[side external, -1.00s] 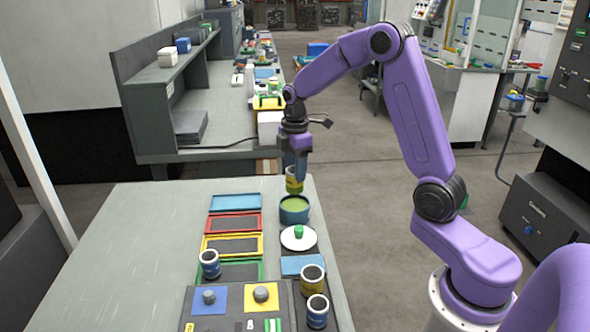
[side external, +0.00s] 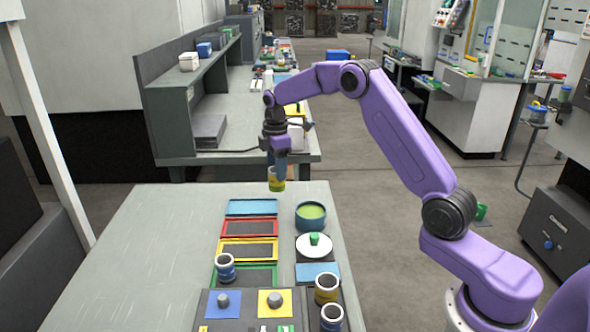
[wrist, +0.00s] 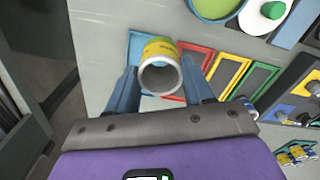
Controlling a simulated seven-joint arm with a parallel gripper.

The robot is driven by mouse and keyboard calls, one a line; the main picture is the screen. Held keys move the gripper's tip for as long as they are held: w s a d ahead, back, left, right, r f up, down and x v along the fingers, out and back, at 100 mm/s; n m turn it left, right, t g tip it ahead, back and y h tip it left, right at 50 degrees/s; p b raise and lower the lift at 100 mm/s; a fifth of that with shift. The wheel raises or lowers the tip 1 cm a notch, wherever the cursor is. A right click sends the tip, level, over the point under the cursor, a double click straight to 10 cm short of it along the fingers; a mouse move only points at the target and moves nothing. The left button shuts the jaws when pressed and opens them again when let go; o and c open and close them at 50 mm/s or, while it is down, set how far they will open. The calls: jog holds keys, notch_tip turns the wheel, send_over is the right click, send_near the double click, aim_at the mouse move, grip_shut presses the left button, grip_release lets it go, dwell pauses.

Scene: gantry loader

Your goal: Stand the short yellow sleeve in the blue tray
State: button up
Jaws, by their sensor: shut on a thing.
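My gripper (side external: 276,169) is shut on the short yellow sleeve (side external: 277,185) and holds it above the far end of the table, roughly upright. The sleeve has a yellow band and a pale rim. In the wrist view the sleeve (wrist: 160,48) sits between the fingertips (wrist: 158,68), its open end facing the camera. The flat blue tray (side external: 252,208) is the farthest in a row of coloured trays. The sleeve is beyond and a little right of it in the side view.
Red (side external: 249,230), yellow (side external: 246,250) and green (side external: 262,275) trays follow nearer. A blue pot with green contents (side external: 310,214) stands right of the blue tray, with a white lid (side external: 314,246) nearer. A blue-banded sleeve (side external: 225,267) stands by the green tray. The table's left is clear.

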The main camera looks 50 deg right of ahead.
jog(key=shift+w+a+f, duration=0.25)
jog(key=shift+w+f, duration=0.45)
jog(key=shift+f, duration=0.6)
jog(key=shift+w+a+f, duration=0.2)
jog(key=shift+w+f, duration=0.55)
jog(key=shift+f, duration=0.5)
jog(key=shift+w+a+f, duration=0.25)
jog(key=shift+w+f, duration=0.45)
jog(key=shift+f, duration=0.6)
jog(key=shift+f, duration=0.2)
jog(key=o, duration=1.7)
jog(key=shift+c, duration=0.2)
notch_tip(320, 180, up, 9)
